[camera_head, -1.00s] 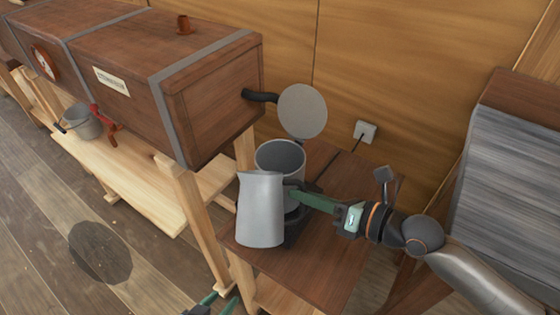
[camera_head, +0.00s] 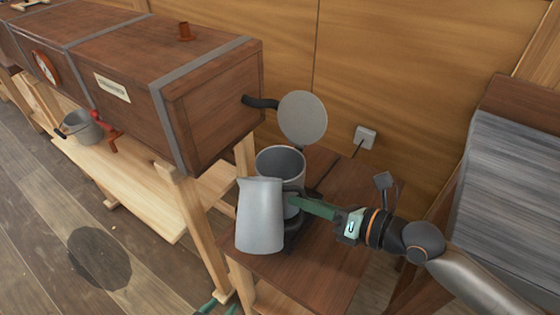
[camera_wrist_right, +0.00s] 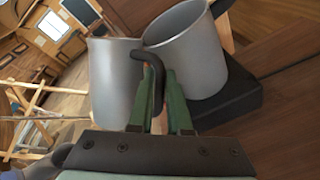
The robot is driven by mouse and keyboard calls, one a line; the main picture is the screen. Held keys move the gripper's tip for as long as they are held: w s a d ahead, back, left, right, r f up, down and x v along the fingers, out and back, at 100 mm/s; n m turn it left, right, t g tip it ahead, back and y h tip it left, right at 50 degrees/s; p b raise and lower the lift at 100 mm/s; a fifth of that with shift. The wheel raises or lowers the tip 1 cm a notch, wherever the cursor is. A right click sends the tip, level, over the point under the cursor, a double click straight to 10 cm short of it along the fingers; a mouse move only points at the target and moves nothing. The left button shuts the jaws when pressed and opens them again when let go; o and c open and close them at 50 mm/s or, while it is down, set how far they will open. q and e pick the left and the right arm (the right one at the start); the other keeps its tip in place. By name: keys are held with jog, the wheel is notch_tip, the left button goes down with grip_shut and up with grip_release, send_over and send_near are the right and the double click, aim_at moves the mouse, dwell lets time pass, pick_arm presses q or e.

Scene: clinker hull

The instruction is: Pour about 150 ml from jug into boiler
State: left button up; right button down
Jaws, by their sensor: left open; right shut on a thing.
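The jug (camera_head: 260,218) is a grey tapered pitcher, close to upright, at the left front of the small brown table. Whether its base touches the table cannot be told. My right gripper (camera_head: 297,203) is shut on its black handle (camera_wrist_right: 150,72), clearer in the right wrist view. The boiler (camera_head: 284,160) is an open grey cylinder on a black base (camera_wrist_right: 232,100), just behind the jug. A round grey lid (camera_head: 302,117) stands raised over its back edge. The liquid level in either vessel cannot be seen. My left gripper (camera_head: 213,306) shows only green fingertips at the bottom edge, open and empty.
A wooden steam box (camera_head: 205,95) on trestle legs stands left of the boiler, with a black hose (camera_head: 260,102) at its end. A grey-topped bench (camera_head: 515,185) stands right. The table's front right is clear.

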aim_at(298, 221)
pick_arm(q)
jog(key=shift+f, duration=0.1)
dwell(0.8)
